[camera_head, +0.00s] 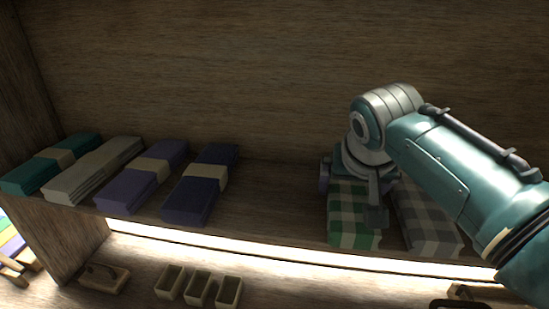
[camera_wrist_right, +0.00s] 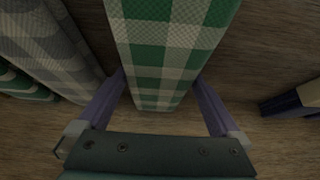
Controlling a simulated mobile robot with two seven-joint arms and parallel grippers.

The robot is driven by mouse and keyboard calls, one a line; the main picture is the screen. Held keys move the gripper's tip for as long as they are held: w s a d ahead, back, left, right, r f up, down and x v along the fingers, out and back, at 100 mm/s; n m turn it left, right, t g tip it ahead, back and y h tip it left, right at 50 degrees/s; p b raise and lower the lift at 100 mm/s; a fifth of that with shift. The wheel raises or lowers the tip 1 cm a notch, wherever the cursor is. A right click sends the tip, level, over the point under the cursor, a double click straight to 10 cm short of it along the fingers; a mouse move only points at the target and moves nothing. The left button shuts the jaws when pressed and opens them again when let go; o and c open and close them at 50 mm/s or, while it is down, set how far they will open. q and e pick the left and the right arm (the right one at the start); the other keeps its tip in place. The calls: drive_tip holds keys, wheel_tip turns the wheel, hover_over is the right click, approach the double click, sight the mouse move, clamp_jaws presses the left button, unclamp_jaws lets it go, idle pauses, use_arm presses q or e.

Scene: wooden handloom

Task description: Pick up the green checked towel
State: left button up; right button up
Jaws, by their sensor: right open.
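The green checked towel (camera_head: 346,238) lies folded on the wooden shelf, right of centre in the head view. My right arm covers its rear part there. In the right wrist view the green and white towel (camera_wrist_right: 172,50) runs down to between the two purple fingers. My right gripper (camera_wrist_right: 162,92) is open, with one finger on each side of the towel's end. I cannot tell whether the fingers touch it. In the head view my right gripper (camera_head: 348,188) is mostly hidden behind its own wrist. My left gripper is not in view.
A grey checked towel (camera_head: 428,228) lies close beside the green one. Several folded cloths, such as a dark blue one (camera_head: 190,200), lie on the left of the shelf (camera_head: 270,205). The shelf middle is free. Small wooden boxes (camera_head: 199,287) stand on a lower level.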

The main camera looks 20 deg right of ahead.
drive_tip(key=c, duration=1)
drive_tip(key=shift+c, duration=0.4)
drive_tip(key=shift+r, duration=0.15)
